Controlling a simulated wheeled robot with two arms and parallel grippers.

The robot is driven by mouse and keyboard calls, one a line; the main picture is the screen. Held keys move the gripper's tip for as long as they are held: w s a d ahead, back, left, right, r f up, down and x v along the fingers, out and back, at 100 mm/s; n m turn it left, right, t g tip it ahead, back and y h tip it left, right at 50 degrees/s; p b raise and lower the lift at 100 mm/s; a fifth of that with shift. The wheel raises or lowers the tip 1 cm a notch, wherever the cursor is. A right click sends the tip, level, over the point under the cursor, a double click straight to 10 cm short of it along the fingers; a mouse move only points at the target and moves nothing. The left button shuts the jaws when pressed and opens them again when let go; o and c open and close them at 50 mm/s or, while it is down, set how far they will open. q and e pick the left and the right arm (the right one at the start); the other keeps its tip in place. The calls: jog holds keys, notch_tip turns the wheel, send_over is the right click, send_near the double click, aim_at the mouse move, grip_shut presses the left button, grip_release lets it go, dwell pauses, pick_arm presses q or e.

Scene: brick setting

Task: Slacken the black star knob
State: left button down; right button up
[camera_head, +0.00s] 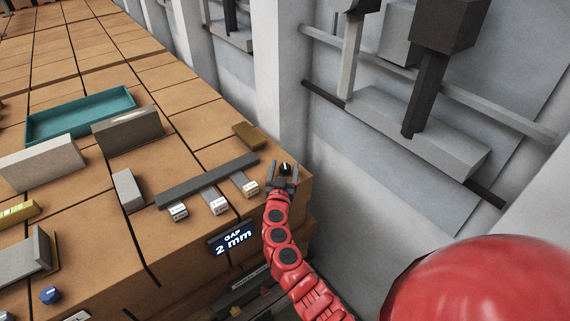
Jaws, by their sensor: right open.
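A small black knob (285,168) with a pale mark shows near the right corner of the brick-built bench. It looks like the black star knob, but its shape is too small to make out. My right gripper (284,175) reaches in from below on the red arm. Its jaws are open, with one finger to each side of the knob in the picture. I cannot tell whether they touch it. My left gripper is not in view.
A dark bar (205,181) with several small labelled blocks lies left of the gripper. A brown block (249,135) sits close behind it. A teal tray (80,115) and grey blocks stand farther left. A pale wall rises to the right.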

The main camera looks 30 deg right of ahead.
jog(key=shift+w+d, duration=0.25)
jog(key=shift+f, duration=0.1)
grip_shut()
dwell(0.3)
